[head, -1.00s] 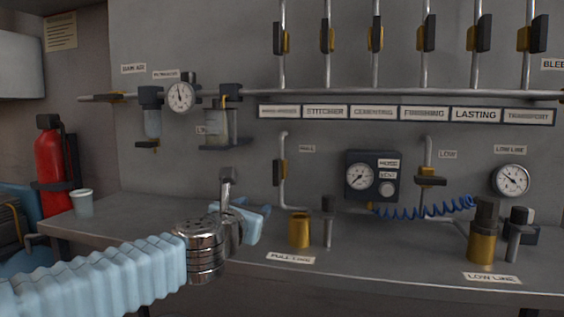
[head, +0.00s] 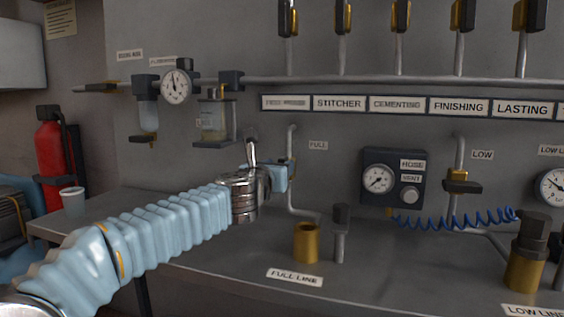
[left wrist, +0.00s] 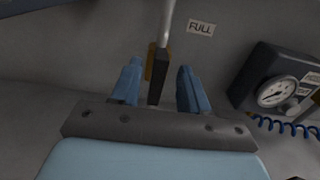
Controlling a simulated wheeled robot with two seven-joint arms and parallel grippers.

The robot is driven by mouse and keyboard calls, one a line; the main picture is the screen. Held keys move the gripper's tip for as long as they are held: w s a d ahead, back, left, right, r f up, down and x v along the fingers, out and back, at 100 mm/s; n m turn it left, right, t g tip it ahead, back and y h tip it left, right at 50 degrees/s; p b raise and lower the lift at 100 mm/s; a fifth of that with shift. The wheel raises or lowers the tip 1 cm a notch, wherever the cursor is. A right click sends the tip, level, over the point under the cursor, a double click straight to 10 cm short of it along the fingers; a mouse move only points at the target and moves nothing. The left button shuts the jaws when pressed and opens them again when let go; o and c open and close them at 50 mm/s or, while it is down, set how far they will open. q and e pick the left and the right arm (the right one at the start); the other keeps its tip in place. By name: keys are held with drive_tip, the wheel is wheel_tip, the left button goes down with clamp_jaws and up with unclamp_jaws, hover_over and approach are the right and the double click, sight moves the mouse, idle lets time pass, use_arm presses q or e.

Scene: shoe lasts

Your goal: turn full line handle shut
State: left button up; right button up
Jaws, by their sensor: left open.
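The full line valve sits on the vertical pipe beside the FULL label (head: 318,146). In the left wrist view its dark handle (left wrist: 155,90) points down, roughly along the pipe, with a yellow body (left wrist: 149,62) behind it. In the head view my gripper mostly hides this valve. My left gripper (head: 284,176) is at the valve. In the left wrist view its two blue fingers (left wrist: 160,68) are apart, one on each side of the handle, with visible gaps. Contact is not seen. My right gripper is not in view.
A gauge box (head: 394,180) with a blue coiled hose (head: 455,218) is right of the valve. A brass cup (head: 306,243) and a post (head: 340,235) stand on the bench below. The low valve (head: 461,186) is farther right. Bowl units (head: 213,120) hang left.

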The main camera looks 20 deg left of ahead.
use_arm(q)
drive_tip(key=shift+w, duration=1.65)
drive_tip(key=shift+c, duration=0.3)
drive_tip(key=shift+d, duration=0.1)
clamp_jaws()
